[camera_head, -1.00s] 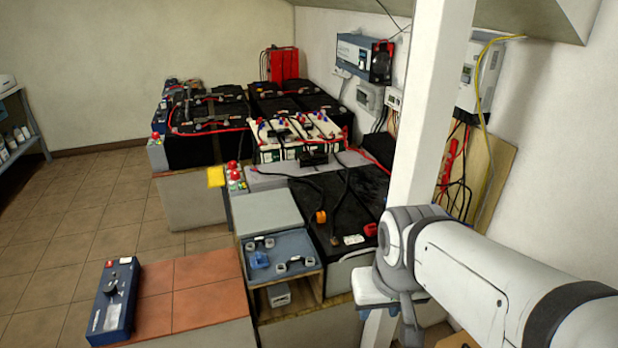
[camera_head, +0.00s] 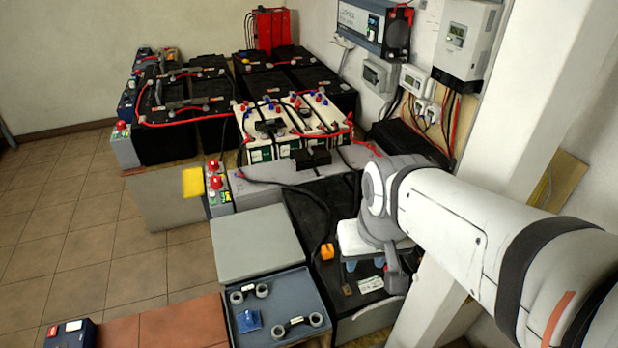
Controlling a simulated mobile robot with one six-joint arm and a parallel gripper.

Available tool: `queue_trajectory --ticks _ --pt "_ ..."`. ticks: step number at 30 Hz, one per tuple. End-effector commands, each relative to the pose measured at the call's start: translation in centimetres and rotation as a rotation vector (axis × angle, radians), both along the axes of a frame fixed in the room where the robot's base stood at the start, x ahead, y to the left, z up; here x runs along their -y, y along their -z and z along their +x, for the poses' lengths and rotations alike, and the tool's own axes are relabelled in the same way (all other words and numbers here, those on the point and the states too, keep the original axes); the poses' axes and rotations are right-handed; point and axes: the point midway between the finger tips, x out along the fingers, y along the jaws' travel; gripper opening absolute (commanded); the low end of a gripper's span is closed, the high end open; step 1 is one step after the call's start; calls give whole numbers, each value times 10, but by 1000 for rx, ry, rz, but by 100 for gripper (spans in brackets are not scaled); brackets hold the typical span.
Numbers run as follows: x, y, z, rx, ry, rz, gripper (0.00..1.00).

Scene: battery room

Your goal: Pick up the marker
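I cannot make out a marker for certain in this view. My gripper (camera_head: 365,264) hangs from the white arm at the right, above the black battery top (camera_head: 318,222). Two bluish fingers show below its pale body, apart, with nothing visible between them. A small orange object (camera_head: 327,251) lies on the black top just left of my gripper. A small brown piece (camera_head: 347,289) and a pale label (camera_head: 370,284) are below the gripper. My arm and gripper hide part of this black top.
A blue-grey tray (camera_head: 285,283) with handles and a blue item (camera_head: 249,320) is left of my gripper. A grey box (camera_head: 255,243) stands behind it. White batteries (camera_head: 292,135) with red cables lie farther back. A white post (camera_head: 495,165) stands close behind my arm. Tiled floor (camera_head: 70,240) is clear at left.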

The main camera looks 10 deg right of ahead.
Motion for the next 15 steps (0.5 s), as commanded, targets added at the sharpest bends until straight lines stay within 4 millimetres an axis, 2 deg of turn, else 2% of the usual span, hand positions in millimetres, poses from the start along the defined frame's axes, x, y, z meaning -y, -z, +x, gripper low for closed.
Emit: queue_trajectory --ticks 6,9,11,13,15 --pt "0 0 0 0 0 0 36" --pt "0 4 2 1 -1 1 45" --pt "0 12 9 5 -5 2 49" --pt "-1 29 25 13 -12 6 55" --pt "-7 52 47 28 -30 10 55"
